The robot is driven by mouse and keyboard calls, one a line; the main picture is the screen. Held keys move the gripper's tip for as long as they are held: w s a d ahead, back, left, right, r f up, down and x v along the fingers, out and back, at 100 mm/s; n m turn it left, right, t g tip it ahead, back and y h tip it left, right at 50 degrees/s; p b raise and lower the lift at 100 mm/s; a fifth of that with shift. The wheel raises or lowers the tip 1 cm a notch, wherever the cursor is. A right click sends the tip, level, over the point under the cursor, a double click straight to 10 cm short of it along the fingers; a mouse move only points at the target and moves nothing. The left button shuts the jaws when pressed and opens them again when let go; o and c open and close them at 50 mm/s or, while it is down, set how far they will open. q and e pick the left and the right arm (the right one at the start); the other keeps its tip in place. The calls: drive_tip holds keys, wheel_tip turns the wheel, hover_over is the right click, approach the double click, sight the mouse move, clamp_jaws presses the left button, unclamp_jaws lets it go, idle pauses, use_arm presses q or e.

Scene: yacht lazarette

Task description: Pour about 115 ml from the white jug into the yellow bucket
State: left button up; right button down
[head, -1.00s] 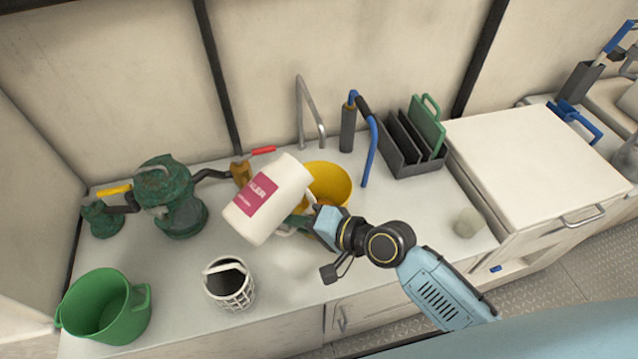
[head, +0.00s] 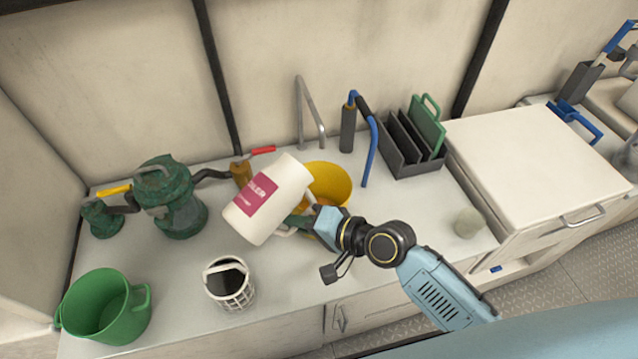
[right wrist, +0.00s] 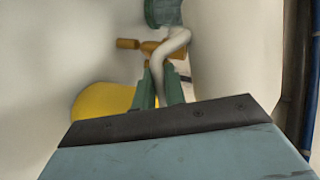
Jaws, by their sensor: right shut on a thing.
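The white jug (head: 270,203) with a pink label is held tilted above the counter, its upper end leaning right over the yellow bucket (head: 330,183). My right gripper (head: 302,222) is shut on the jug's handle, which shows between the fingers in the right wrist view (right wrist: 160,85). The bucket stands behind the jug and gripper, and its left side is partly hidden. It also shows as a yellow patch in the right wrist view (right wrist: 100,101). I cannot see any stream or the level in the bucket. My left gripper is not in view.
A green bucket (head: 105,308) and a white basket-like strainer (head: 230,285) stand at the front left. A green pump-like fitting (head: 172,200) with valves is behind them. A tap (head: 303,115), a grey rack (head: 410,150) and a pale lump (head: 468,222) stand around the bucket.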

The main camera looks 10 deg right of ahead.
sight(311, 197)
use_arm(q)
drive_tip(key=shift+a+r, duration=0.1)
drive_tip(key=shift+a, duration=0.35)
use_arm(e)
drive_tip(key=shift+r, duration=0.1)
